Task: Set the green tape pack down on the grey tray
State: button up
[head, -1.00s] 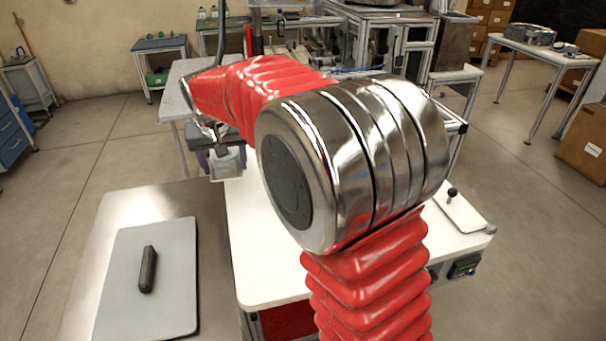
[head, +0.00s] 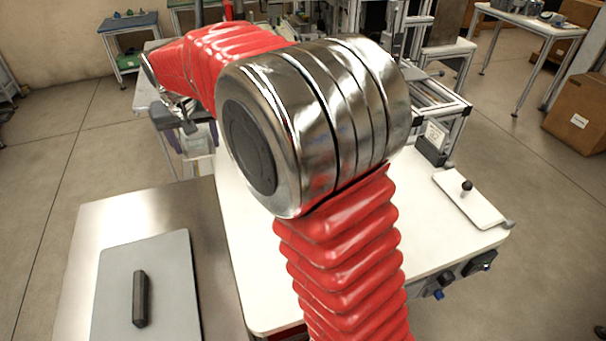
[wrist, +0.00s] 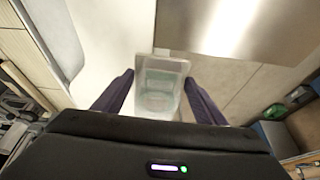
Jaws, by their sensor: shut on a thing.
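The green tape pack (wrist: 160,88) is a translucent, box-like pack with green showing inside, between my gripper's two purple fingers in the wrist view. My gripper (wrist: 159,95) is shut on it. In the head view my gripper (head: 184,140) and the pale pack (head: 198,150) show beyond the far edge of the steel table, held up in the air. The grey tray (head: 175,265) is a flat, light grey plate on the steel table, nearer than my gripper and apart from the pack. I cannot make out the tray in the wrist view.
A dark faceted bar (head: 140,299) lies on the tray's middle, with bare tray around it. The steel table (head: 85,245) is otherwise clear. A white worktop (head: 245,270) adjoins on the right, carrying a white plate with a black knob (head: 467,186).

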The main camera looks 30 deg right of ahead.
jog(key=shift+d, duration=0.35)
jog(key=shift+s+d, duration=0.1)
jog(key=shift+d, duration=0.45)
jog(key=s+d+f, duration=0.2)
jog(key=s+d, duration=0.4)
jog(key=d, duration=0.5)
jog(key=s+d+f, duration=0.3)
jog(key=s+d, duration=0.4)
jog(key=d, duration=0.5)
jog(key=shift+d+f, duration=0.2)
jog(key=shift+d, duration=0.05)
jog(key=shift+s+f, duration=0.1)
jog(key=shift+f, duration=0.05)
jog(key=shift+f, duration=3)
jog(key=shift+f, duration=0.1)
